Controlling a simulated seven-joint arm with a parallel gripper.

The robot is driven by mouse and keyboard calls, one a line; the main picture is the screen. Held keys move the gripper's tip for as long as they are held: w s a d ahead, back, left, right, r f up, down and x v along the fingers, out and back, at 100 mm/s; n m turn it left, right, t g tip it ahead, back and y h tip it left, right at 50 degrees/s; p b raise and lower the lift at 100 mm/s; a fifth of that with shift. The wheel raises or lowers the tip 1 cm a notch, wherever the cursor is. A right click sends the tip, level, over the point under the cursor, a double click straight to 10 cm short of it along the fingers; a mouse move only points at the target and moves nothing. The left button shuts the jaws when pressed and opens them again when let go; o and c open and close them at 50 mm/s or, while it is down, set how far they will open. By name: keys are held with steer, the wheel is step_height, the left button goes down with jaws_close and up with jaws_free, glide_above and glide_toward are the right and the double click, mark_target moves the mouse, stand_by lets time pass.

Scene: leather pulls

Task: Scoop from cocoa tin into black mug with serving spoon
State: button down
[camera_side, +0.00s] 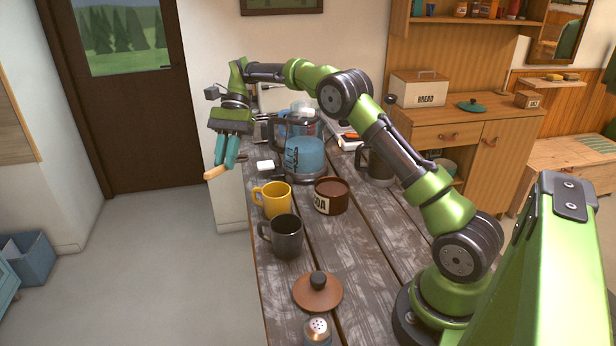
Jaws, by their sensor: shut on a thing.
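The brown cocoa tin (331,200) stands open on the plank table, brown powder showing in its mouth and part of its label facing me. The black mug (287,240) stands upright in front of it and to the left, its handle to the left. My gripper (225,160) is beyond the left edge of the table, above the floor in the picture, fingers pointing down. It is shut on the serving spoon, whose pale wooden handle (216,173) sticks out to the lower left. The spoon's bowl is not clearly visible behind the fingers.
A yellow mug (273,200) stands between the black mug and my gripper. A blue glass kettle (305,158) and a dark pitcher (378,168) stand farther back. A brown lid (318,291) and a shaker (318,331) are at the front.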

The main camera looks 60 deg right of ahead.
steer(key=shift+d, duration=0.35)
steer(key=s+d+r+m+t+y, duration=0.1)
steer(key=s+d+r+m+t, duration=0.1)
steer(key=s+d+m+t, duration=0.55)
steer(key=s+d+r+m+t+y, duration=0.1)
steer(key=s+d+r+m+t, duration=0.2)
steer(key=s+d, duration=0.6)
step_height(320, 180, down, 15)
steer(key=w+d+m+t, duration=0.2)
steer(key=m+t, duration=0.1)
steer(key=shift+d+r, duration=0.2)
steer(key=shift+w+a, duration=0.1)
